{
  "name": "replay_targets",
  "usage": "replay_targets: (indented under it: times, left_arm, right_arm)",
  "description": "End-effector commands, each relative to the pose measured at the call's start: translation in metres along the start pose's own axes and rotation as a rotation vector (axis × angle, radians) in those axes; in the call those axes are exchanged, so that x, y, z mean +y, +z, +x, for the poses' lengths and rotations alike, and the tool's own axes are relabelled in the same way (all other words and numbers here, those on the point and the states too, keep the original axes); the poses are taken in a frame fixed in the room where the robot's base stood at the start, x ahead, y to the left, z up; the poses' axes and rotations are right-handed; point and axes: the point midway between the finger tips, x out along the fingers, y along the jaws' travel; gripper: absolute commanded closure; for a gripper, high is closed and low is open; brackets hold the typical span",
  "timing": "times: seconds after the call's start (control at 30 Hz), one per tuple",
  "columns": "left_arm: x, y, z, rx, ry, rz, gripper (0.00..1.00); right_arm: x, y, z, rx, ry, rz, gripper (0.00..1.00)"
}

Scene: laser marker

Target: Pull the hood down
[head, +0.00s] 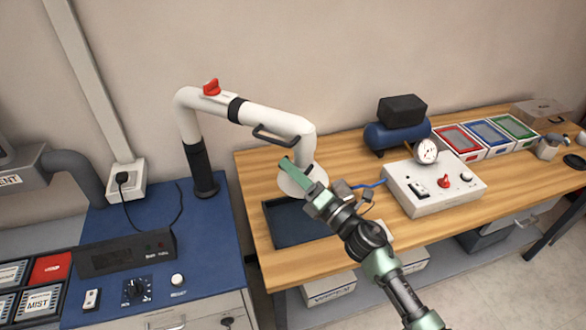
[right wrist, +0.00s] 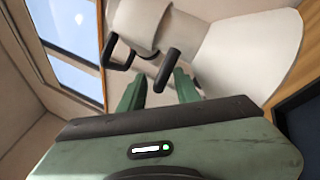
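The hood (head: 297,181) is a white cone at the end of a jointed white extraction arm (head: 268,118); its wide white flare (right wrist: 250,55) fills the upper right of the right wrist view. A dark handle (head: 273,136) is fixed on the tube above the hood. My right gripper (head: 298,170) is in front of the hood and below the handle, hiding part of the cone. In the right wrist view its two green fingers (right wrist: 160,88) are apart, and a black bar of the handle (right wrist: 169,67) shows between their tips. Contact cannot be told. My left gripper is out of view.
A dark blue tray (head: 287,228) lies on the wooden bench below the hood. A white control box (head: 433,190) with a gauge stands to the right, beside a blue tank (head: 395,136). A red knob (head: 211,87) sits on the extraction arm's upper joint.

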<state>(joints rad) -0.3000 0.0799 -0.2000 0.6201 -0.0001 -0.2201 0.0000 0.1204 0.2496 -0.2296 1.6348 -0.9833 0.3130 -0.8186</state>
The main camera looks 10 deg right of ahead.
Motion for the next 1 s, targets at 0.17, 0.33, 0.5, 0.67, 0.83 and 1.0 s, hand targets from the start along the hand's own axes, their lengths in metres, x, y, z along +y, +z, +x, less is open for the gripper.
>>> replay_targets:
  times: [0.17,0.33,0.5,0.67,0.83,1.0]
  left_arm:
    - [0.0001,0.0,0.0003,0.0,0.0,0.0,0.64]
    - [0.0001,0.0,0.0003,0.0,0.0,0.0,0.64]
    - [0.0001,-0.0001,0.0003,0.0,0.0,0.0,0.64]
    - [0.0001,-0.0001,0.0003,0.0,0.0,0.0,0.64]
    - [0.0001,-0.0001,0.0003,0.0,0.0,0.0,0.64]
    - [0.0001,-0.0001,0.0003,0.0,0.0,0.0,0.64]
  right_arm:
    - [-0.0001,-0.0003,-0.0002,0.0,0.0,0.0,0.76]
    - [-0.0001,-0.0002,-0.0003,0.0,0.0,0.001,1.0]
    - [-0.0002,-0.0001,-0.0005,0.0,0.0,0.0,1.0]
    - [-0.0003,0.0,-0.0005,0.0,-0.001,-0.001,1.0]
    - [-0.0004,0.0001,-0.0006,0.0,-0.001,-0.001,1.0]
    - [-0.0004,0.0002,-0.0006,-0.001,-0.001,-0.002,1.0]
